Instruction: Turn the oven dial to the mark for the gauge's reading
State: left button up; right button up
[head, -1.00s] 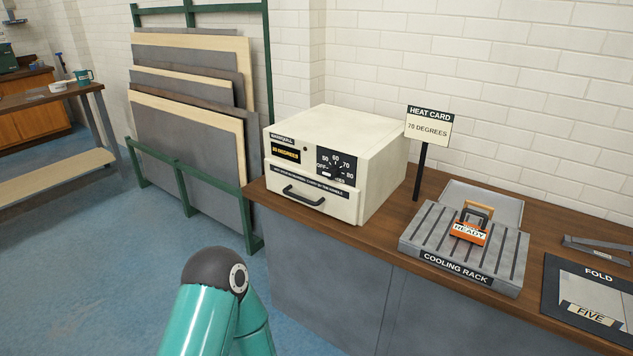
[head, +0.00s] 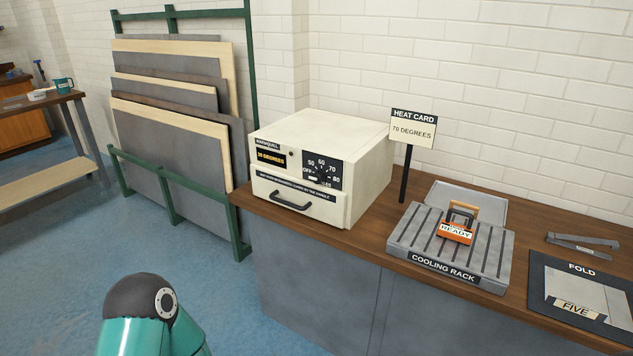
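The cream oven (head: 322,165) stands on the wooden counter, with a drawer and dark handle (head: 290,203) at its front. Its black dial panel (head: 321,170) carries marks OFF, 50, 60, 70 and 80. The dial's pointer is too small to read. A small amber display (head: 271,158) left of the dial shows a number of degrees, perhaps 20 or 30. The heat card (head: 413,130) on a post right of the oven reads 70 DEGREES. Neither gripper is in view.
A cooling rack (head: 450,245) with an orange READY item (head: 457,228) sits right of the oven. Tongs (head: 582,243) and a dark FOLD mat (head: 580,294) lie farther right. A green rack of sheets (head: 170,125) stands left. Blue floor before the counter is clear.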

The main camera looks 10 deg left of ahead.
aim_at(318, 177)
jog(key=u, duration=0.05)
jog(key=i, duration=1)
jog(key=z, duration=0.05)
